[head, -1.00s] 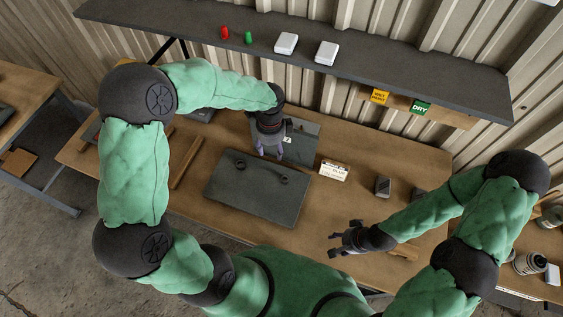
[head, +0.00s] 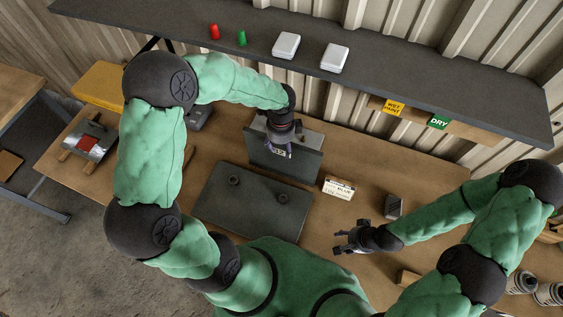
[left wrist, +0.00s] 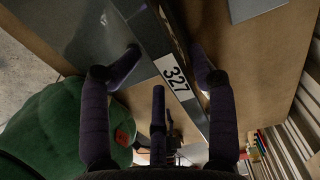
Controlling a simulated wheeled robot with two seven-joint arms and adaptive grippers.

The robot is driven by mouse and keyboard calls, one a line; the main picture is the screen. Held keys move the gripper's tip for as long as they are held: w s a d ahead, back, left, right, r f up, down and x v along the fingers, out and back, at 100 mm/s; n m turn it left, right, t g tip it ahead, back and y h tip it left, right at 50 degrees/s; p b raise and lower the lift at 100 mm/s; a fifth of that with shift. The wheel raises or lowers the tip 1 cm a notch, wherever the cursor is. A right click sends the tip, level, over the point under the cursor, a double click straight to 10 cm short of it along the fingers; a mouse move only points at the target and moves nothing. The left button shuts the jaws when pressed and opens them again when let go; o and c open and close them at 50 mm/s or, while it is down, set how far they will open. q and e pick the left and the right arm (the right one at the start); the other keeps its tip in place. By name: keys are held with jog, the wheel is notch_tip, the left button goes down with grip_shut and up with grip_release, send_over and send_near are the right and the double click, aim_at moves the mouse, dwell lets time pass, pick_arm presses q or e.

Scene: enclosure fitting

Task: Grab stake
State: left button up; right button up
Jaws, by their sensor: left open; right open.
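I cannot make out a stake in either view. My left gripper (head: 283,150) is open at a grey metal enclosure (head: 262,155) on the bench. In the left wrist view its dark fingers (left wrist: 165,75) spread on both sides of a grey edge with a white "327" label (left wrist: 175,77). I cannot tell whether they touch it. My right gripper (head: 350,240) is open and empty above the front right of the bench.
A dark flat panel with two round knobs (head: 255,203) lies in front of the enclosure. A white lettered card (head: 339,187) and a dark block (head: 394,206) stand to its right. A shelf (head: 400,84) overhangs the back. A metal cylinder on wooden blocks (head: 88,143) is at left.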

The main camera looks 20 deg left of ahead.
pick_arm(q)
jog(key=shift+w+a+f, duration=0.2)
jog(key=shift+w+f, duration=0.3)
jog(key=shift+w, duration=0.05)
jog(key=shift+s+d+r, duration=0.15)
jog(key=shift+s+r, duration=0.05)
jog(key=shift+r, duration=0.05)
grip_shut()
jog(key=shift+w, duration=0.1)
jog(key=shift+r, duration=0.15)
